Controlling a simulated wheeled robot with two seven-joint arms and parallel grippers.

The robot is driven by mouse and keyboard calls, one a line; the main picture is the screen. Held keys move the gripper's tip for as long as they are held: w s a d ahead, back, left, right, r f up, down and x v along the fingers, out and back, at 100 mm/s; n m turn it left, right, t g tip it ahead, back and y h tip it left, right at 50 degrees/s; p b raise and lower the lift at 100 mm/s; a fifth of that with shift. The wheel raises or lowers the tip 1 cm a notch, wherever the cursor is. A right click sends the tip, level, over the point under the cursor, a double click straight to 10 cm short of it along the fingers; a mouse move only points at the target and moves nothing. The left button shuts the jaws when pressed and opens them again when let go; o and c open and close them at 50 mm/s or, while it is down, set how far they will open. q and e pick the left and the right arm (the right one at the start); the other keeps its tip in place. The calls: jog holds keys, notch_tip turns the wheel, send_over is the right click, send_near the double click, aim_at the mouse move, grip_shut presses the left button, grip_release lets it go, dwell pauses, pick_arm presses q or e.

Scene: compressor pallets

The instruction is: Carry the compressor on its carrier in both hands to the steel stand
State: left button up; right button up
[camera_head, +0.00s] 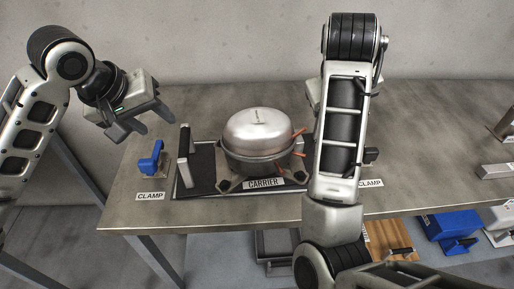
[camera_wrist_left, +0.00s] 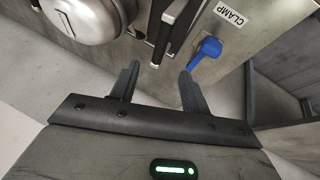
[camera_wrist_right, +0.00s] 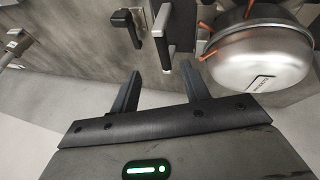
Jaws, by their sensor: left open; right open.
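The silver dome-shaped compressor (camera_head: 258,132) with orange pipe stubs sits on the dark carrier (camera_head: 203,168), which rests on the steel table. The carrier has an upright handle (camera_head: 184,155) at its left end. The compressor also shows in the left wrist view (camera_wrist_left: 88,18) and in the right wrist view (camera_wrist_right: 262,62). My left gripper (camera_head: 132,135) is open and empty, above the table left of the blue clamp and apart from the handle. My right gripper (camera_wrist_right: 162,82) is open and empty, near the carrier's right handle (camera_wrist_right: 163,32); my right arm hides it in the head view. The steel stand cannot be made out.
A blue clamp (camera_head: 151,158) stands left of the carrier, and a dark clamp (camera_head: 371,154) stands right of it. Both have CLAMP labels. Metal parts (camera_head: 497,171) lie at the table's right. Below, a shelf holds a blue box (camera_head: 446,228) and a wooden board.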

pick_arm(q)
jog(key=shift+f, duration=0.1)
pick_arm(e)
jog(key=shift+f, duration=0.1)
pick_arm(q)
jog(key=x, duration=1.5)
jog(key=shift+w+d+f, duration=0.2)
jog(key=shift+w+f, duration=0.05)
jog(key=shift+f, duration=0.05)
pick_arm(e)
jog(key=x, duration=1.5)
jog(key=shift+w+d+f, duration=0.15)
jog(key=shift+w+f, duration=0.15)
pick_arm(q)
grip_shut()
pick_arm(e)
grip_shut()
pick_arm(q)
jog(key=shift+w+r, duration=0.1)
pick_arm(e)
jog(key=shift+d+r, duration=0.1)
jog(key=shift+r, duration=0.1)
